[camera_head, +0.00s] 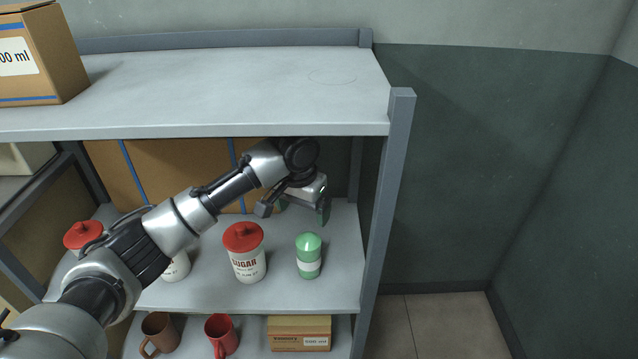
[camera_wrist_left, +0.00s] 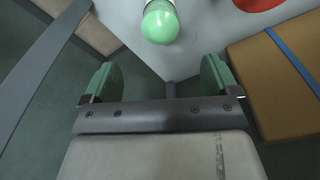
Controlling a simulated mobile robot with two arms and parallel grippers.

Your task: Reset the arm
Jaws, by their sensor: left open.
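My left arm reaches in from the lower left to the shelf unit's middle level. Its left gripper (camera_head: 296,207) is under the top shelf, behind the green-capped shaker (camera_head: 308,257) and the red-lidded sugar jar (camera_head: 245,252). In the left wrist view the green fingertips of the gripper (camera_wrist_left: 160,78) are wide apart with nothing between them. The green shaker (camera_wrist_left: 160,22) stands apart, beyond the fingers. Part of the jar's red lid (camera_wrist_left: 258,3) shows at the top edge. My right gripper is not in view.
The top shelf (camera_head: 240,85) is just above the gripper; a grey post (camera_head: 388,200) stands to its right. A cardboard box (camera_head: 170,175) is behind. Another red-lidded jar (camera_head: 82,234) is partly hidden by my arm. Mugs (camera_head: 221,337) and a small box (camera_head: 299,333) are below. Floor at right is clear.

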